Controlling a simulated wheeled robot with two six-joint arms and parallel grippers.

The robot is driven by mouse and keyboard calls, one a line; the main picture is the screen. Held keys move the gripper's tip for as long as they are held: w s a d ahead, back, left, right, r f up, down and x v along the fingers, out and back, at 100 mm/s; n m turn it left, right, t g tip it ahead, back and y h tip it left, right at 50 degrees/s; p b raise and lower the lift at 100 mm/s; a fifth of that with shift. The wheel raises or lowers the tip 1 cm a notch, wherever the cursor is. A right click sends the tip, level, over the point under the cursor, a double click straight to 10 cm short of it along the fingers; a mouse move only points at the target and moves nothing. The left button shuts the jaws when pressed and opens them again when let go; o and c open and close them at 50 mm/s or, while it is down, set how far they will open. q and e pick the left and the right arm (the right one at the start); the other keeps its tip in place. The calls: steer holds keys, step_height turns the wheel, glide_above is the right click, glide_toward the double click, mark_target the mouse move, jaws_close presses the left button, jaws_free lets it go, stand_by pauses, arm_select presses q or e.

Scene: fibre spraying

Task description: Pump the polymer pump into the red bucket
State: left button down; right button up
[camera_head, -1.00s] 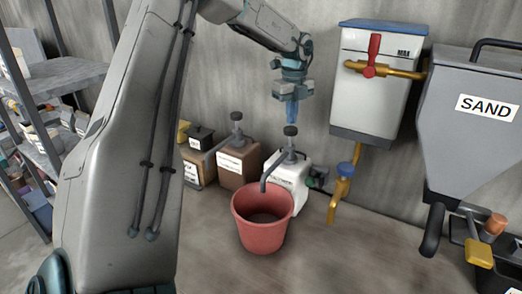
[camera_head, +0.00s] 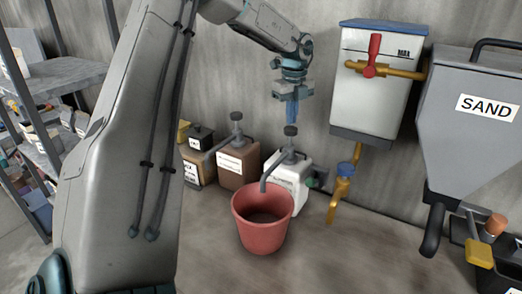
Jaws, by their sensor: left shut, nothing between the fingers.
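The red bucket (camera_head: 263,228) stands upright on the floor in the middle of the head view. Behind it and slightly right is the white polymer container (camera_head: 290,175), with a grey pump whose spout hangs over the bucket's rim. The pump's dark round head (camera_head: 291,131) points up. My left gripper (camera_head: 292,118) is directly above the pump head, pointing down, fingers shut and empty. From this view I cannot tell whether the fingertips touch the head or hover just above it. My right gripper is not in view.
A brown pump container (camera_head: 238,167) and other containers stand to the left of the polymer container. A white wall tank (camera_head: 375,80) with a red-handled yellow pipe and a grey SAND hopper (camera_head: 470,130) are on the right. Floor in front of the bucket is clear.

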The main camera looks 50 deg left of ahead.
mark_target(291, 128)
arm_select(q)
steer(key=shift+f+b, duration=0.85)
steer(key=shift+f, duration=0.1)
steer(key=shift+f+b, duration=1.35)
steer(key=shift+f, duration=0.15)
steer(key=shift+r, duration=0.2)
steer(key=shift+r+p, duration=0.55)
steer(key=shift+r, duration=0.4)
steer(key=shift+r+p, duration=1.15)
steer(key=shift+r, duration=0.15)
steer(key=shift+f, duration=0.15)
